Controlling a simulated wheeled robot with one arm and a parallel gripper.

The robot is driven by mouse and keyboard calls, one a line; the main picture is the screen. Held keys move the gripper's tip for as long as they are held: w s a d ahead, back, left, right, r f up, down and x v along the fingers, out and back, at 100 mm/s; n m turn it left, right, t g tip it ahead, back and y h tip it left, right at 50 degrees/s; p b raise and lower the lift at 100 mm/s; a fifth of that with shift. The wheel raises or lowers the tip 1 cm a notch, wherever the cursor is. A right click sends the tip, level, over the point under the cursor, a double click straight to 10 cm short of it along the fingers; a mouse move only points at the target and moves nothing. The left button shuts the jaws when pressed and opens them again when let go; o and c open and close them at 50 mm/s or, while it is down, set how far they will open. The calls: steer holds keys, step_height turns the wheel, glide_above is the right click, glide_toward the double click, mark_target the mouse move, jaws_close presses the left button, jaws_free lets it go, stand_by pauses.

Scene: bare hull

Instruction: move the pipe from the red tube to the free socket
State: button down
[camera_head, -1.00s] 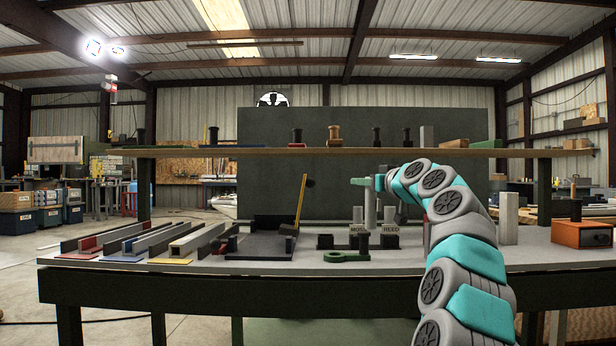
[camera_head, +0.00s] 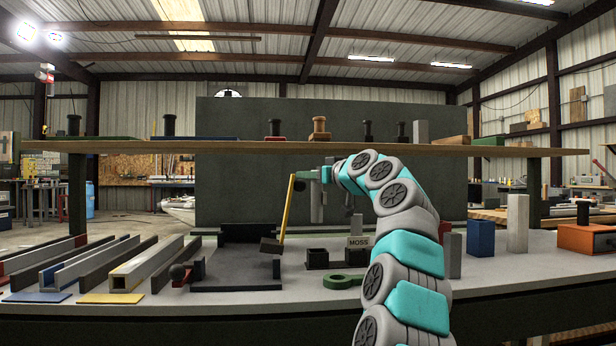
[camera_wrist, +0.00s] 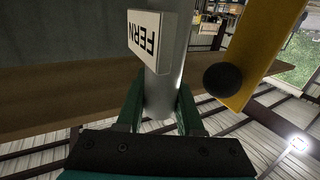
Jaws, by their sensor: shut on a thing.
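My gripper (camera_head: 326,174) is shut on a grey pipe (camera_head: 317,204), which hangs upright above the bench, just right of a yellow lever. In the wrist view the green fingers (camera_wrist: 160,108) close on the pipe (camera_wrist: 165,85), and a white tag reading FERN (camera_wrist: 147,40) shows at it. Dark socket blocks (camera_head: 318,258) stand on the bench below the pipe. At far left a channel with red parts (camera_head: 80,240) may be the red tube; I cannot tell.
The yellow lever (camera_head: 287,212) leans close to the pipe and shows large in the wrist view (camera_wrist: 268,45). A shelf (camera_head: 240,148) runs just above my gripper. A black tray (camera_head: 235,270), a green ring (camera_head: 343,282), a blue block (camera_head: 480,238) and grey posts stand on the bench.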

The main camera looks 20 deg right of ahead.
steer(key=shift+s+f, duration=0.1)
steer(key=shift+s, duration=0.05)
step_height(320, 180, down, 6)
steer(key=b, duration=0.6)
steer(key=shift+f+b, duration=2.45)
steer(key=shift+b, duration=0.1)
stand_by(1.7)
steer(key=shift+c, duration=2.3)
jaws_free()
steer(key=shift+d, duration=0.1)
